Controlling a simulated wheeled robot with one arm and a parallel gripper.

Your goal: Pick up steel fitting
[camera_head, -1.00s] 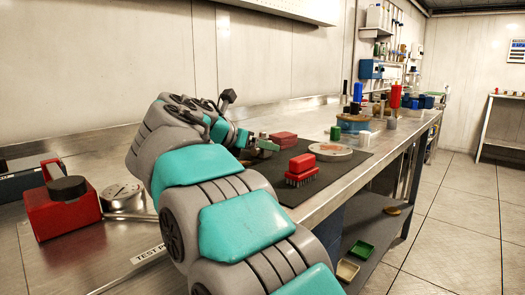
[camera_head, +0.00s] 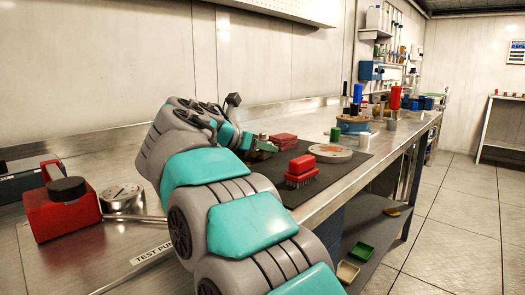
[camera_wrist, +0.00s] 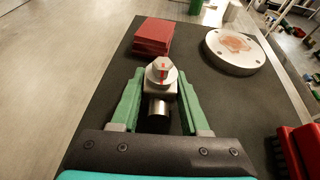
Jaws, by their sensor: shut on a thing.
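The steel fitting (camera_wrist: 161,72) is a metal piece with a hex head and a red mark, seen in the middle of the wrist view. My gripper (camera_wrist: 161,93) has green fingers on both sides of it and is shut on it. The fitting's lower part is partly hidden between the fingers. In the head view my gripper (camera_head: 264,145) is small and partly behind my arm, over the far left part of the dark mat. I cannot tell whether the fitting is clear of the mat.
Red blocks (camera_wrist: 152,37) lie just beyond the fitting. A round steel disc (camera_wrist: 234,51) and a red brush (camera_head: 301,171) lie to the right on the dark mat (camera_head: 335,178). A red box (camera_head: 65,209) and a gauge (camera_head: 122,196) stand at the left.

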